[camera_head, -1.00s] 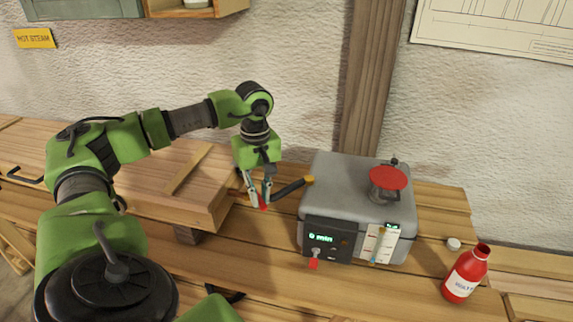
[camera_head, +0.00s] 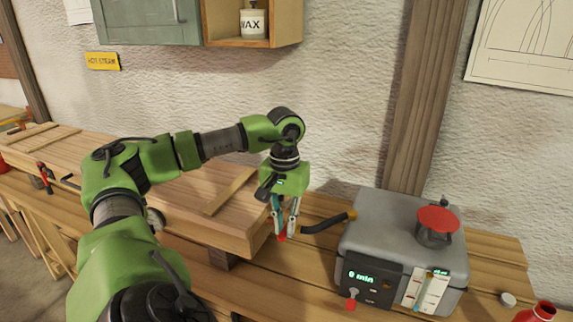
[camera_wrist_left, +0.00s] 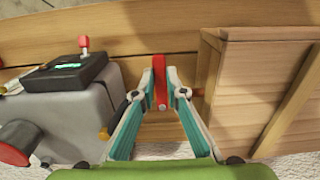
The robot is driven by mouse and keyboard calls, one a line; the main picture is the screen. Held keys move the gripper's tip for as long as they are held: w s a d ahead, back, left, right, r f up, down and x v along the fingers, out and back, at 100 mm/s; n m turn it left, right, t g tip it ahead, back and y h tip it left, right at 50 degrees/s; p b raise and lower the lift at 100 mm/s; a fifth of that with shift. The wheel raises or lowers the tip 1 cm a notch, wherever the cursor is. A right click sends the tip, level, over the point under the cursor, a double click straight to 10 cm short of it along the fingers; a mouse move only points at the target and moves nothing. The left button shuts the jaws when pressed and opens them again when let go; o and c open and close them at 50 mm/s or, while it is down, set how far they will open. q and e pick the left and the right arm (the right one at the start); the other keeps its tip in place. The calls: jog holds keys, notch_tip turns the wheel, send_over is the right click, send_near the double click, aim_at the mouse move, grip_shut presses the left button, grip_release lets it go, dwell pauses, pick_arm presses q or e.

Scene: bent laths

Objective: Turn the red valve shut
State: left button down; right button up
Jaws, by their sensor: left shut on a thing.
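The red valve handle (camera_head: 282,238) is a short red lever low between the wooden box and the grey boiler (camera_head: 385,235). In the left wrist view the lever (camera_wrist_left: 160,78) stands between the two fingertips, with a small bolt at its near end. My left gripper (camera_head: 284,230) points down and is shut on this lever; the fingers hide part of it. A black hose (camera_head: 325,224) with a yellow end lies between the gripper and the boiler. The valve's body and pipe are mostly hidden. My right gripper is not in view.
The long wooden box (camera_head: 215,205) is close left of the gripper. The boiler has a red-topped cap (camera_head: 438,218), a small red switch (camera_head: 351,303) and a display reading 0 min. A red bottle (camera_head: 537,313) stands at far right. A cabinet (camera_head: 148,20) hangs above.

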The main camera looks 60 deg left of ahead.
aim_at(284, 231)
pick_arm(q)
jog(key=shift+r, duration=0.1)
dwell(0.4)
jog(key=c, duration=2)
grip_release()
jog(key=shift+c, duration=0.2)
jog(key=shift+r, duration=3.7)
